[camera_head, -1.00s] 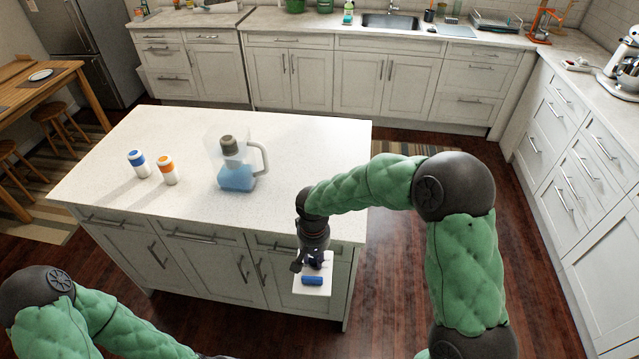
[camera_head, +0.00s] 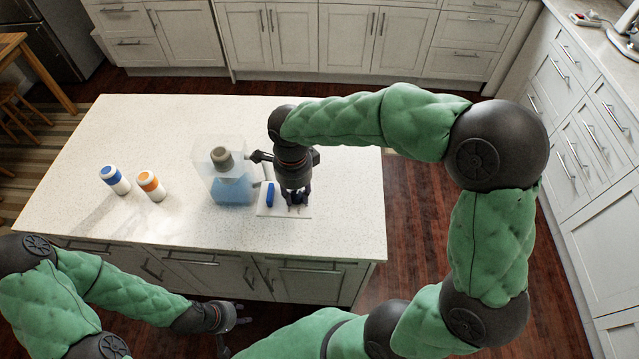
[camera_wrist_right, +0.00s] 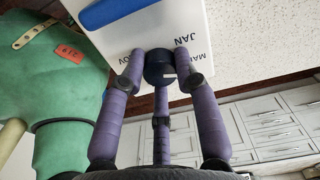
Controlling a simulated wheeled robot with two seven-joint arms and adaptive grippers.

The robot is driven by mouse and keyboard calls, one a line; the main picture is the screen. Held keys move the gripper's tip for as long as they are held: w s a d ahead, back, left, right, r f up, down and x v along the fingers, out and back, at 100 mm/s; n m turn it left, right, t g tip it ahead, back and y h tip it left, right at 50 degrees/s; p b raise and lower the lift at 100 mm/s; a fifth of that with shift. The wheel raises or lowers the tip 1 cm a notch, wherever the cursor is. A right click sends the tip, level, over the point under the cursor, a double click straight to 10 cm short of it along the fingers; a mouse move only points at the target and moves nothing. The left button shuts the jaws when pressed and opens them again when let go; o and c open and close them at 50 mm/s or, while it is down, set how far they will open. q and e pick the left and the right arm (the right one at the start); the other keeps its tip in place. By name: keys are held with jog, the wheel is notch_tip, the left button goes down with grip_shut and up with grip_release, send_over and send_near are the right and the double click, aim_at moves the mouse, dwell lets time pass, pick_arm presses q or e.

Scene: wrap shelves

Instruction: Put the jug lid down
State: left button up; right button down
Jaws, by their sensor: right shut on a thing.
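The jug lid (camera_head: 265,211) is a white square plate with a blue bar and a dark knob. My right gripper (camera_head: 294,199) is shut on the knob from above. The right wrist view shows the fingers around the dark knob, with the lid (camera_wrist_right: 193,18) and printed month letters beyond it. The lid is over the island counter, just right of the clear jug (camera_head: 232,192) with blue liquid; whether it touches the counter I cannot tell. My left gripper (camera_head: 234,333) is low in front of the island, fingers apart and empty.
The jug handle is partly hidden behind my right gripper.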

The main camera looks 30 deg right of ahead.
jog(key=w+d+f, duration=0.1)
jog(key=d+f, duration=0.2)
jog(key=d, duration=0.1)
jog(key=w+d+f+b, duration=0.1)
jog(key=d+f, duration=0.2)
jog(key=d, duration=0.1)
jog(key=w+d+f, duration=0.1)
jog(key=d+f, duration=0.1)
jog(key=d, duration=0.2)
jog(key=shift+w+d+f+b, duration=0.1)
jog(key=shift+d+f+b, duration=0.2)
jog(key=shift+d+f, duration=0.4)
jog(key=shift+f, duration=0.2)
jog(key=shift+w+f+b, duration=0.15)
jog(key=shift+f+b, duration=0.2)
jog(key=shift+f, duration=1.2)
jog(key=c, duration=0.9)
grip_release()
jog(key=shift+f, duration=0.1)
